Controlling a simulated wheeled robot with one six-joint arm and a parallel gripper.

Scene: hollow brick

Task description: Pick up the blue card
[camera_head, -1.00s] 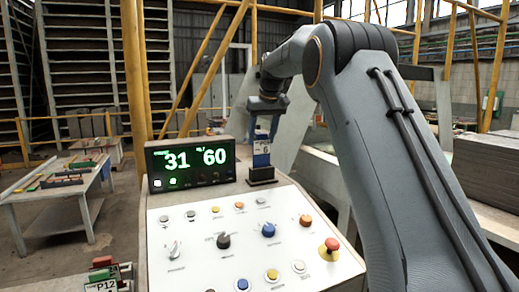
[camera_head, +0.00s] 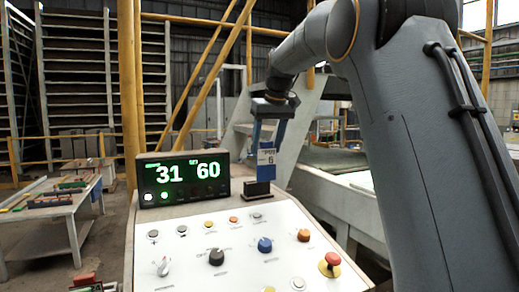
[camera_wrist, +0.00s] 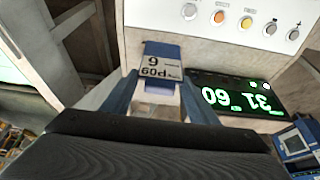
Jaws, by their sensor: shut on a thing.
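The holder cannot be made out there.
A display (camera_head: 185,178) reading 31 and 60 stands just left of the holder. The sloped panel (camera_head: 200,265) with several buttons and knobs lies in front. A table (camera_head: 50,208) with coloured pieces stands at the left. Yellow posts and rails stand behind.

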